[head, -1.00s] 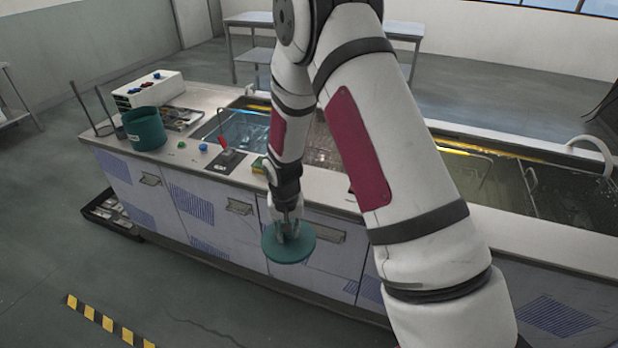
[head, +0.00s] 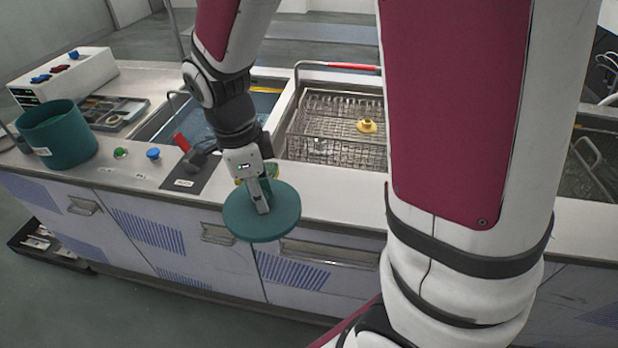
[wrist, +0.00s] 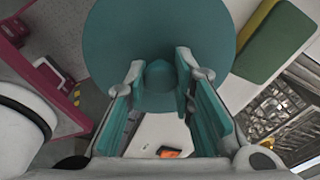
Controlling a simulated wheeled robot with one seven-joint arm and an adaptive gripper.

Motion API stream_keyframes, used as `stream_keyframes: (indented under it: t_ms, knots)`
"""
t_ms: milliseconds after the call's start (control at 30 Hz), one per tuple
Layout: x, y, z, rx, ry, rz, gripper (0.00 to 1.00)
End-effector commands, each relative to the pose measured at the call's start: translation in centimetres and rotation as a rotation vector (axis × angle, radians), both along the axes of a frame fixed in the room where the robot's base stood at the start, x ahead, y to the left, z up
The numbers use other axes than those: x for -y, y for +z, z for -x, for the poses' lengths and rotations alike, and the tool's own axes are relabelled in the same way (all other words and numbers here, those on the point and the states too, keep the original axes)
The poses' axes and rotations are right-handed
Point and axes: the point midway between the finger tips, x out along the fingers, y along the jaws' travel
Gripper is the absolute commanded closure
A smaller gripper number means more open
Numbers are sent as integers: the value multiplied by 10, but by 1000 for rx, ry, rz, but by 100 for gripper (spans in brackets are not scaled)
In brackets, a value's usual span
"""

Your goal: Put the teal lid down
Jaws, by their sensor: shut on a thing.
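The teal lid (head: 285,214) is a flat round disc with a knob. My gripper (head: 264,205) is shut on the knob and holds the lid roughly level. In the head view the lid overlaps the front edge of the bench and the cabinet fronts; its height over the edge is hard to tell. In the wrist view the lid (wrist: 160,25) fills the top middle, with its knob between the fingers of my gripper (wrist: 160,75). An open teal pot (head: 62,140) stands on the bench at the left.
The bench top (head: 330,187) has a narrow clear strip along its front. A green and yellow sponge (wrist: 275,40) lies close to the lid. A wire basket (head: 325,125) holds a yellow part (head: 366,126). A red-handled switch (head: 182,142), green knob (head: 121,153) and blue knob (head: 153,154) are left.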

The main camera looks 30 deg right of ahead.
Motion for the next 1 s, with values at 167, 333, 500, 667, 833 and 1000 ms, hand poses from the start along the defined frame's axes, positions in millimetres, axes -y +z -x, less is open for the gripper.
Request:
stream_keyframes:
  t_ms: [167,333,500,667,833,1000]
  knots:
    - [36,-3,-1,1,-13,0,100]
    - [78,-7,-3,0,-12,0,100]
    - [119,-10,-5,0,-12,0,100]
    - [145,-13,-7,1,-7,0,100]
    - [155,-15,-8,1,-3,1,100]
    - [156,-33,-6,-4,-3,0,100]
